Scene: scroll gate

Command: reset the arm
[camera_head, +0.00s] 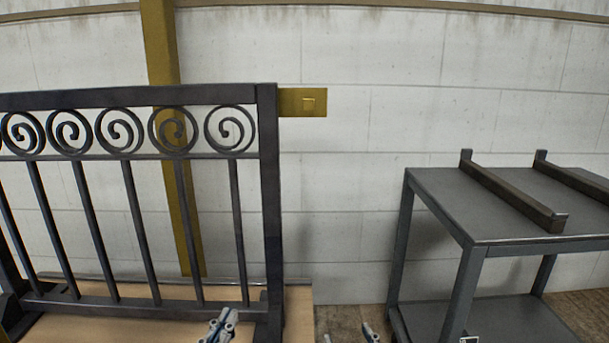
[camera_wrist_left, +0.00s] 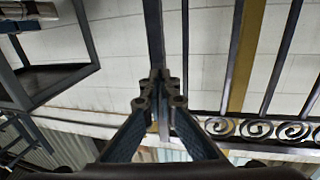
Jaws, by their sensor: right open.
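My left gripper (camera_head: 221,326) shows at the bottom of the head view, in front of the gate's lower rail and left of its end post. Its fingers lie close together and look shut, with nothing seen held. In the left wrist view its fingertips (camera_wrist_left: 160,88) meet in front of the dark post, which lines up behind them. My right gripper (camera_head: 348,337) is at the bottom edge, right of the gate, with its fingertips apart and nothing between them. The dark scroll gate (camera_head: 270,185) stands upright at the left; its scrolls also show in the left wrist view (camera_wrist_left: 255,129).
A yellow post (camera_head: 160,45) stands behind the gate, and a yellow latch plate (camera_head: 302,102) is beside the gate's upper right corner. A grey cart (camera_head: 520,205) with dark bars on top stands at the right. Floor shows between gate and cart.

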